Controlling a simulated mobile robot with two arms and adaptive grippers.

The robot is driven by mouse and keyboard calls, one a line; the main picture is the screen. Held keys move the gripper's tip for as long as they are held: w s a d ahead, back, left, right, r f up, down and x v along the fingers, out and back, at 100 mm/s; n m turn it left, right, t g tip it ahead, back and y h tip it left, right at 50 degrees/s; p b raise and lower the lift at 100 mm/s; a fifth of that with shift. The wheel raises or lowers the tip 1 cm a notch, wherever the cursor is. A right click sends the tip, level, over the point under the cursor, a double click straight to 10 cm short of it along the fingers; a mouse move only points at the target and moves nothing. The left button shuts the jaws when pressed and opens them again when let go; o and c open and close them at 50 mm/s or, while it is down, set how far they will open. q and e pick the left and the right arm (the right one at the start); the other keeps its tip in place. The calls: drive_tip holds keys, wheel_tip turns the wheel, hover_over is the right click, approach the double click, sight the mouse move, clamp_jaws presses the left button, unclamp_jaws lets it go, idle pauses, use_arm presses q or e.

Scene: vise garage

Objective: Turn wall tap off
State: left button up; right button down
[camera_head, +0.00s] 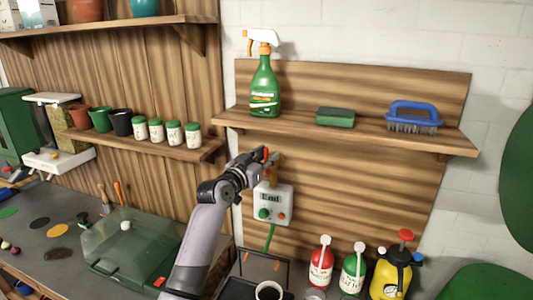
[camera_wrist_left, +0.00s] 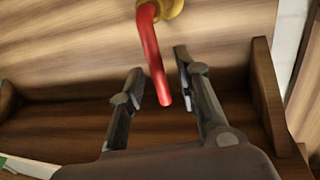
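The wall tap has a brass body (camera_head: 277,160) on the wooden wall panel under the shelf, and a red lever (camera_head: 266,153). In the left wrist view the red lever (camera_wrist_left: 152,50) hangs from the brass body (camera_wrist_left: 170,8) and its free end reaches between my fingers. My left gripper (camera_head: 259,158) is at the tap. In the left wrist view, the left gripper (camera_wrist_left: 160,72) is open, with a finger on each side of the lever and visible gaps. In the head view the gripper hides part of the tap. My right gripper is not in view.
A grey control box (camera_head: 272,204) sits just below the tap. The shelf (camera_head: 345,130) above holds a green spray bottle (camera_head: 265,88), a sponge (camera_head: 335,117) and a blue brush (camera_head: 413,115). Bottles and a yellow sprayer (camera_head: 390,280) stand below right.

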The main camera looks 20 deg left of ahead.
use_arm(q)
drive_tip(key=shift+w, duration=0.2)
drive_tip(key=shift+c, duration=0.4)
clamp_jaws()
idle(0.5)
